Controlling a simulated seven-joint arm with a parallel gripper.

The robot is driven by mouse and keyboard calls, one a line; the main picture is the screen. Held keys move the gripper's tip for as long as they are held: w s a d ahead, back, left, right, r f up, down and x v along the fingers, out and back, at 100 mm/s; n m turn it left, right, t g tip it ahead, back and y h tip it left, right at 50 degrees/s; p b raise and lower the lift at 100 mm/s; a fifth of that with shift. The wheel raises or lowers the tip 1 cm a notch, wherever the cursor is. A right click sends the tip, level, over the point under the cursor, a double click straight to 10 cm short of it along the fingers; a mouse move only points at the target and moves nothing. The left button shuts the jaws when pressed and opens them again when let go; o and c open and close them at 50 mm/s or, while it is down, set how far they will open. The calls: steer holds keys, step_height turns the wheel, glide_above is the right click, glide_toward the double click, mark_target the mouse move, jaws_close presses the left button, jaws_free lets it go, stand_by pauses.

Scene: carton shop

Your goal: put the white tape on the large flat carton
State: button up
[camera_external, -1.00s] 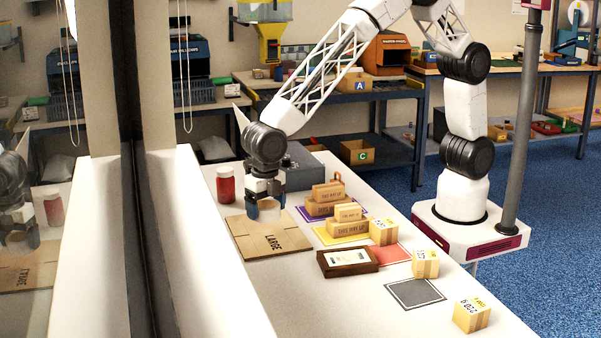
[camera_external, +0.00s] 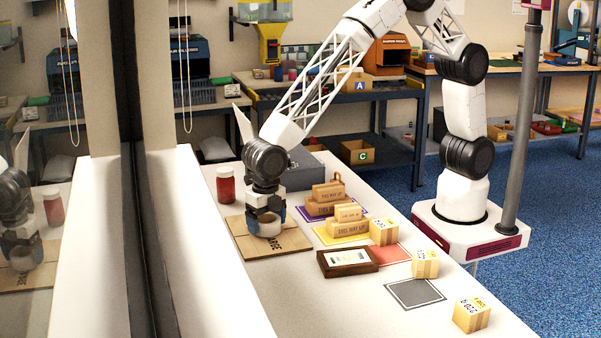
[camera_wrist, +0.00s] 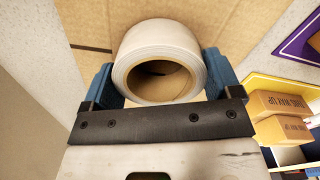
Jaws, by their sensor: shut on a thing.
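The white tape (camera_wrist: 160,42) is a wide roll with a brown core, held between the two blue fingers of my gripper (camera_wrist: 160,85) in the wrist view. In the external view the roll (camera_external: 265,226) shows under my gripper (camera_external: 265,212), over the large flat carton (camera_external: 285,243). The carton is a flat brown sheet on the white table; its printed word is mostly covered by the gripper and tape. It also fills the background in the wrist view (camera_wrist: 90,22). The roll looks at or very near the carton surface; I cannot tell whether it touches.
A dark framed box (camera_external: 347,262), small cartons (camera_external: 472,314) and a grey mat (camera_external: 415,293) lie further right and in front. A grey box (camera_external: 305,168) is behind.

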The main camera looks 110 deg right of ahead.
steer(key=o, duration=0.8)
steer(key=shift+f, duration=0.1)
steer(key=shift+c, duration=0.2)
step_height(320, 180, up, 12)
stand_by(0.4)
stand_by(0.6)
